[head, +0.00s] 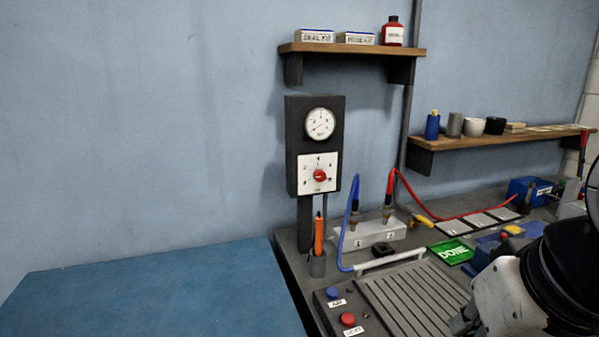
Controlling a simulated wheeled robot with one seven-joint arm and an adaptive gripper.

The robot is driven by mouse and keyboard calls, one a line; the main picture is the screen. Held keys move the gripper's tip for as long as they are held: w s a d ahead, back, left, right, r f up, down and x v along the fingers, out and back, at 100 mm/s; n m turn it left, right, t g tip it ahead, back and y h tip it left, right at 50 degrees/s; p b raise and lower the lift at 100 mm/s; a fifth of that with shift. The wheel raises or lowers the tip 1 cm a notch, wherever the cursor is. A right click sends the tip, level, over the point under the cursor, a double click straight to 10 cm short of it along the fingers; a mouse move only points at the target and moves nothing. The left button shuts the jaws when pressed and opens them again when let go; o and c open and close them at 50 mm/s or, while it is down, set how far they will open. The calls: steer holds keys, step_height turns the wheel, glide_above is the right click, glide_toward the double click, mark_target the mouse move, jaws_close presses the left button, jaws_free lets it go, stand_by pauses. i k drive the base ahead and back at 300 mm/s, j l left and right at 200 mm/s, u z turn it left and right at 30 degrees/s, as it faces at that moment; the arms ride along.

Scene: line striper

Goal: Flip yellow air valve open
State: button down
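The yellow air valve lever (423,221) shows in the head view at the right end of a white manifold block (372,234). The lever points right and slightly toward me, lying nearly flat. The valve body behind it is too small to make out. A blue hose (350,215) and a red hose (455,216) rise from fittings on the block; the red one arcs over behind the lever. Part of my arm shows at the lower right, well to the right of and nearer than the valve. My gripper's fingertips are not visible.
A gauge panel with a red knob (319,175) stands left of the block. An orange tool stands in a cup (317,265). A ribbed tray (415,300), blue and red buttons and a green DONE pad (450,252) lie in front. Shelves hang above.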

mark_target(422, 219)
steer(key=i+l, duration=0.1)
steer(key=l, duration=0.3)
steer(key=i+l, duration=0.1)
steer(key=l, duration=0.3)
steer(key=i+l+u, duration=0.1)
steer(key=l, duration=0.3)
steer(key=i+l, duration=0.1)
steer(key=l, duration=0.3)
steer(key=i+l+u, duration=0.15)
steer(key=i+j, duration=0.05)
steer(key=i, duration=0.05)
